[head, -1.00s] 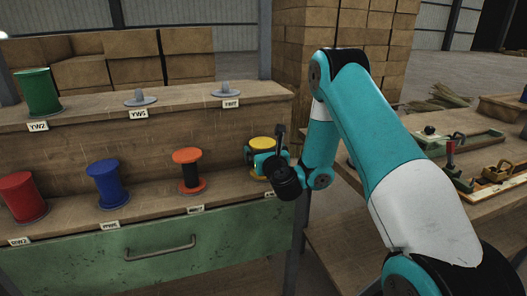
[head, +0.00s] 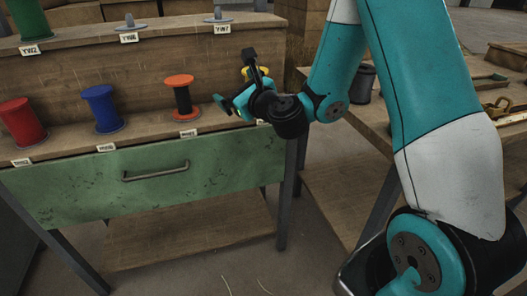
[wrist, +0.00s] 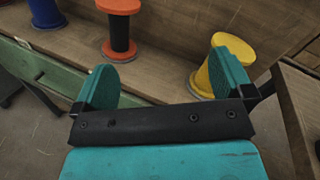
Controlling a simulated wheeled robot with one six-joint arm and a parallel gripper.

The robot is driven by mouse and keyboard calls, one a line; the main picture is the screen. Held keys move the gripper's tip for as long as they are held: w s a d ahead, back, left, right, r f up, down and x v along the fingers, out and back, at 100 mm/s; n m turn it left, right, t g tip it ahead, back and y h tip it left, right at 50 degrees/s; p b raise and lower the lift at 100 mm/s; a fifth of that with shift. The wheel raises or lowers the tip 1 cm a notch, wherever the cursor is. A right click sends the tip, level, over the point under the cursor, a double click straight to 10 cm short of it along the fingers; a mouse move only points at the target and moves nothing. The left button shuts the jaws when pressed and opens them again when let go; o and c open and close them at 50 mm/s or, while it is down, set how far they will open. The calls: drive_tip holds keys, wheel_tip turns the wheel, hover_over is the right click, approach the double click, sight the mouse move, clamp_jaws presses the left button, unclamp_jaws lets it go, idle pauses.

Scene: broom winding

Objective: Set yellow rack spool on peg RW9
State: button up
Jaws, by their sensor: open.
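The yellow spool (wrist: 232,50) stands at the right end of the rack's lower shelf. In the head view only bits of it (head: 262,71) show behind my gripper (head: 240,88). In the wrist view my gripper (wrist: 165,82) is open with nothing between its fingers. Its right finger overlaps the front of the yellow spool, which lies beyond and to the right of the gap. I cannot tell whether they touch. Peg RW9 cannot be picked out, as the small tags are hard to read and the one by the yellow spool is mostly hidden.
An orange-and-black spool (head: 181,96), a blue spool (head: 103,108) and a red spool (head: 22,123) stand to the left on the lower shelf. The upper shelf holds a green spool (head: 26,17) and two bare pegs, one tagged YW7 (head: 217,14). A green drawer (head: 140,180) lies below.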

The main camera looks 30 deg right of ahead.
drive_tip(key=s+a+r+n+g+y, duration=0.1)
drive_tip(key=s+a+n+g+y, duration=0.3)
drive_tip(key=s+a+n+g, duration=0.45)
drive_tip(key=s+a+r+n+g+y, duration=0.3)
drive_tip(key=s+a+n, duration=0.45)
drive_tip(key=n, duration=0.85)
drive_tip(key=s+d+f+n+g+h, duration=0.1)
drive_tip(key=s+n+g+h, duration=0.1)
drive_tip(key=s+n, duration=0.4)
drive_tip(key=s+d+f+n+g+h, duration=0.2)
drive_tip(key=s+n+g, duration=0.2)
drive_tip(key=s+n, duration=0.3)
drive_tip(key=s, duration=0.2)
drive_tip(key=shift+s+h, duration=0.3)
drive_tip(key=shift+d+r, duration=0.1)
drive_tip(key=shift+r, duration=0.05)
wheel_tip(320, 180, up, 16)
drive_tip(key=p, duration=1.6)
drive_tip(key=shift+f, duration=0.2)
